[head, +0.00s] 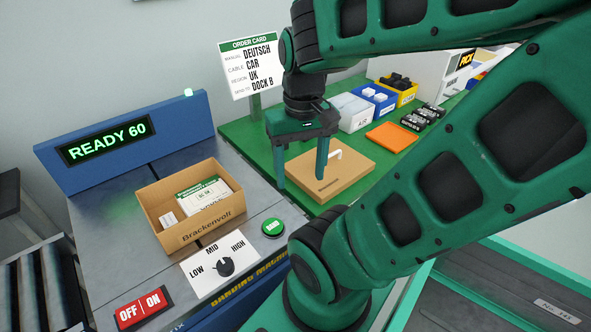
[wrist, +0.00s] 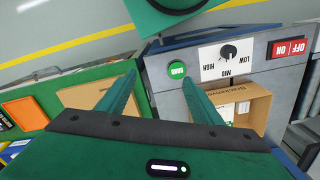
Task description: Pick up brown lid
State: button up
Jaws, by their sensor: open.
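The brown lid (head: 355,172) is a flat cardboard square lying on the green table, with a white hook-shaped piece showing above its far part. My gripper (head: 301,181) is open and empty, pointing down around the lid's left edge. One finger shows in front of the lid and hides part of it; the other is left of it. Whether a finger touches the lid I cannot tell. In the wrist view my gripper (wrist: 158,78) has its fingers wide apart, and the lid (wrist: 82,97) shows on the left, partly behind one finger.
An open cardboard box (head: 193,238) with papers and a small white item stands on the grey machine top. A green button (head: 273,227) and dial panel (head: 222,268) are near it. An orange tile (head: 391,137), black items (head: 422,118) and bins (head: 379,100) are behind the lid.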

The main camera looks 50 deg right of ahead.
aim_at(345, 166)
jog(key=z, duration=0.25)
jog(key=k, duration=0.55)
jog(key=z, duration=0.55)
jog(key=k, duration=0.75)
jog(key=z, duration=0.7)
jog(key=i, duration=1.4)
jog(key=u, duration=0.6)
